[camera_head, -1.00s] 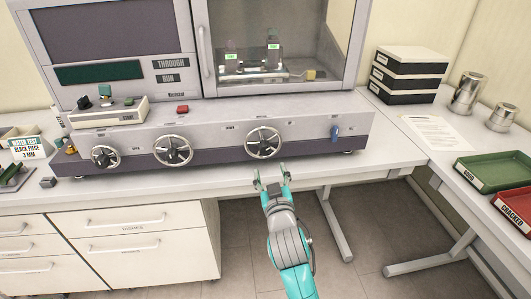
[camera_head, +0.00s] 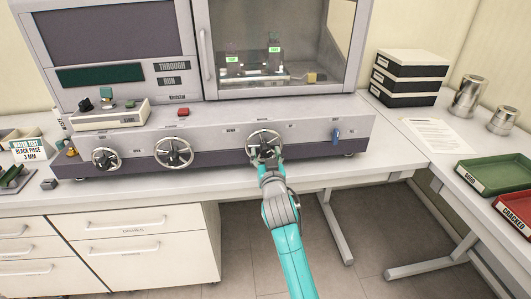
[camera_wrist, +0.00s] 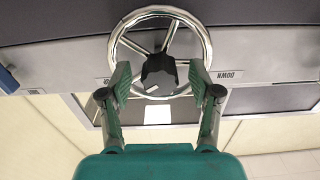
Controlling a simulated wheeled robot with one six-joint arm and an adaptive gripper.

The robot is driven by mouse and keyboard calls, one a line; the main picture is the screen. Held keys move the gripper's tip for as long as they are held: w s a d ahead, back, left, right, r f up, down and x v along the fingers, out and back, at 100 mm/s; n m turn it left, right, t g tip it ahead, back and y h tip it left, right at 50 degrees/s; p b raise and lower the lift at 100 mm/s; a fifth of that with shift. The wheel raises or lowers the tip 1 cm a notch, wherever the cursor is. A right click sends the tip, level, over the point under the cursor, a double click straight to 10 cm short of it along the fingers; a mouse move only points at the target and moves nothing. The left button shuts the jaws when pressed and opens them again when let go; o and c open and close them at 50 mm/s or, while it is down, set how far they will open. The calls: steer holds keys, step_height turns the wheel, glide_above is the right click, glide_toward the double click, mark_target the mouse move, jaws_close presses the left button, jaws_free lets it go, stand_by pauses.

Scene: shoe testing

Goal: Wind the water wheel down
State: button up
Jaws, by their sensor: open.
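The water wheel (camera_head: 262,142) is the rightmost of three chrome spoked handwheels on the front of the grey test machine. In the wrist view this handwheel (camera_wrist: 158,68) fills the upper middle, with its dark hub between my fingers. A label reading DOWN (camera_wrist: 229,75) shows upside down beside it. My gripper (camera_head: 266,157) is at the lower part of the wheel. In the wrist view my open fingers (camera_wrist: 160,82) stand either side of the hub, overlapping the rim. I cannot tell whether they touch it.
Two more handwheels (camera_head: 174,152) (camera_head: 105,158) sit to the left on the same panel. A blue lever (camera_head: 336,134) is to the right. A red button (camera_head: 183,112) is on the ledge above. The glass chamber (camera_head: 275,45) stands above the panel.

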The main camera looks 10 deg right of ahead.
steer(key=shift+w, duration=0.45)
steer(key=c, duration=1.1)
steer(key=shift+c, duration=0.2)
steer(key=shift+n, duration=0.4)
steer(key=n, duration=0.4)
steer(key=shift+d+n, duration=0.15)
steer(key=shift+n, duration=0.15)
steer(key=n, duration=0.5)
steer(key=shift+n, duration=0.3)
